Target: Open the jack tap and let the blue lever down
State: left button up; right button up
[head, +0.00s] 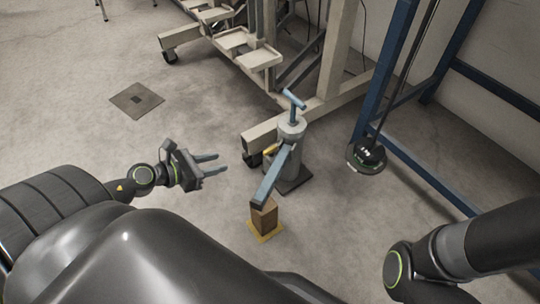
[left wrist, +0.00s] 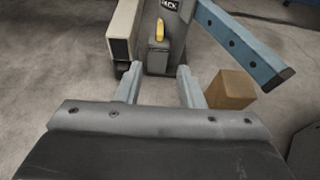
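My right gripper is out of view.
The wooden block (head: 264,216) stands on a yellow plate under the lever's end. A beige frame (head: 265,133) is behind the jack. A blue frame (head: 384,72) and a black round object (head: 367,157) are right. Floor left of the jack is clear.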

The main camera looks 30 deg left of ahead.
aim_at(265, 151)
pick_arm(q)
jog(key=b+x, duration=0.4)
jog(key=x, duration=1.2)
jog(key=shift+b, duration=0.35)
jog(key=shift+w+d+f, duration=0.15)
jog(key=shift+w+d, duration=0.15)
jog(key=shift+w, duration=0.3)
grip_shut()
